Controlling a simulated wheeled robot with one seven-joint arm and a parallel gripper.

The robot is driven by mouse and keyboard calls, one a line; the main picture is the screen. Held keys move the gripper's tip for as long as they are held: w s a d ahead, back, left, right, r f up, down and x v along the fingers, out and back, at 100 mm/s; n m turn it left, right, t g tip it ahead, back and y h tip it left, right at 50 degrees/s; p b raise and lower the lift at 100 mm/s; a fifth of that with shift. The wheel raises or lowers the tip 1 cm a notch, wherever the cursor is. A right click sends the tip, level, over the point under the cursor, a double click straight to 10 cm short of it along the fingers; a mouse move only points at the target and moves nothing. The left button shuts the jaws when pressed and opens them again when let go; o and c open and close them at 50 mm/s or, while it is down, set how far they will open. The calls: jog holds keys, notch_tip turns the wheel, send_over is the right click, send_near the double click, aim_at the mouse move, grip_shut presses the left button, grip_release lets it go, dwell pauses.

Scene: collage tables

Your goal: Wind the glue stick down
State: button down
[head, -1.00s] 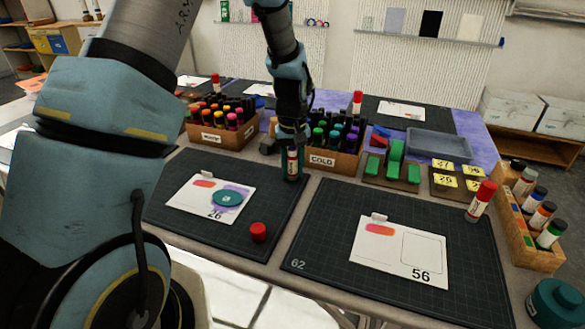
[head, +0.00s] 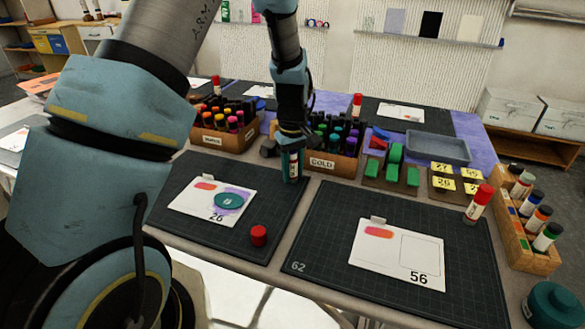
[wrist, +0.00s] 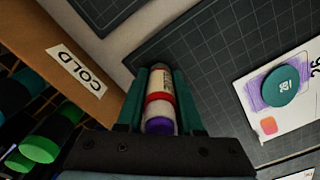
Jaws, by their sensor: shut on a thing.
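My gripper (head: 292,168) is shut on an upright glue stick at the back right corner of the left cutting mat. In the wrist view the glue stick (wrist: 159,100) lies between the two teal fingers, with a white body, a red band and a purple end. In the head view the fingers hide most of it. A red cap (head: 259,236) stands alone on the left mat (head: 200,242), near its front edge. Card 26 (head: 182,209) lies on that mat with a purple patch and a teal disc (head: 229,201) on it; the disc also shows in the wrist view (wrist: 285,86).
The COLD crate (head: 322,163) of markers stands right behind my gripper, also close in the wrist view (wrist: 60,50). Another marker crate (head: 212,137) is to its left. Card 56 (head: 385,255) lies on the right mat, with a red-capped glue stick (head: 478,203) at its back right.

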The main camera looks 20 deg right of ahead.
jog(key=n+p, duration=0.2)
jog(key=n, duration=0.3)
jog(key=shift+p, duration=0.35)
jog(key=shift+f+n, duration=0.1)
jog(key=shift+n, duration=0.6)
jog(key=shift+r+n+p, duration=0.2)
jog(key=shift+n+p, duration=0.8)
jog(key=shift+p, duration=0.05)
jog(key=shift+f+n+p, duration=0.15)
jog(key=shift+n+p, duration=0.25)
jog(key=shift+n, duration=0.5)
jog(key=shift+n+p, duration=1)
jog(key=shift+n, duration=0.1)
jog(key=shift+n+p, duration=0.3)
jog(key=shift+n, duration=0.4)
jog(key=shift+n+p, duration=0.7)
jog(key=shift+d+n+p, duration=0.1)
jog(key=shift+n+p, duration=0.6)
jog(key=shift+n, duration=0.4)
jog(key=shift+n+p, duration=1.35)
jog(key=shift+n, duration=0.55)
jog(key=shift+n+p, duration=1)
jog(key=shift+w+f+n+p, duration=0.1)
jog(key=shift+n+p, duration=0.2)
jog(key=shift+n, duration=0.5)
